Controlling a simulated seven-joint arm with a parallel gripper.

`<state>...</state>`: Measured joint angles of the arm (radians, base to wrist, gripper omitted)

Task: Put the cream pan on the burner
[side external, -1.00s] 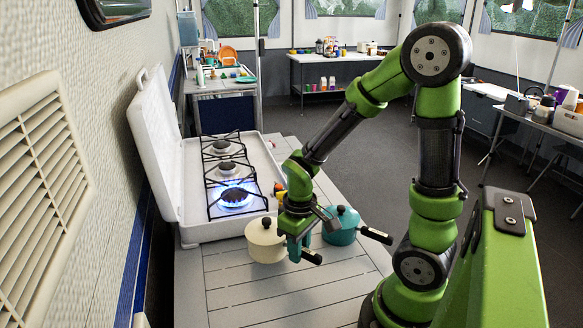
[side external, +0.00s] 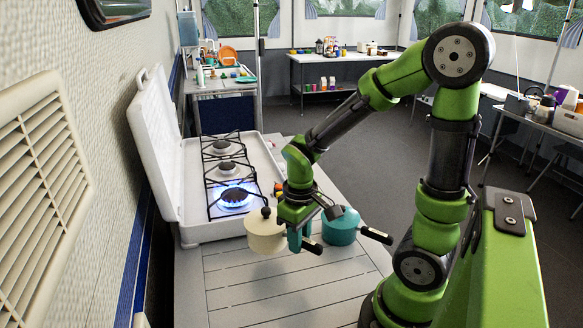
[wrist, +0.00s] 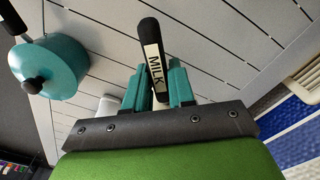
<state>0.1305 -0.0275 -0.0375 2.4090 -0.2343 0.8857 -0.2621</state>
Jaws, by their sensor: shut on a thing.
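The cream pan (side external: 263,234) hangs a little above the grey slatted table, just in front of the stove. My gripper (side external: 299,238) is shut on its black handle, at the pan's right side. In the wrist view the handle (wrist: 152,55), with a "MILK" label, stands between the teal fingers of my gripper (wrist: 160,88). Only a small pale part of the pan (wrist: 110,104) shows there, behind the gripper. The burner (side external: 236,196) nearest the pan is lit with a blue flame under a black wire grate.
A teal pan (side external: 341,229) with a black handle stands on the table close to the right of my gripper. The stove's white lid (side external: 154,140) stands open on the left. The table front (side external: 270,300) is clear.

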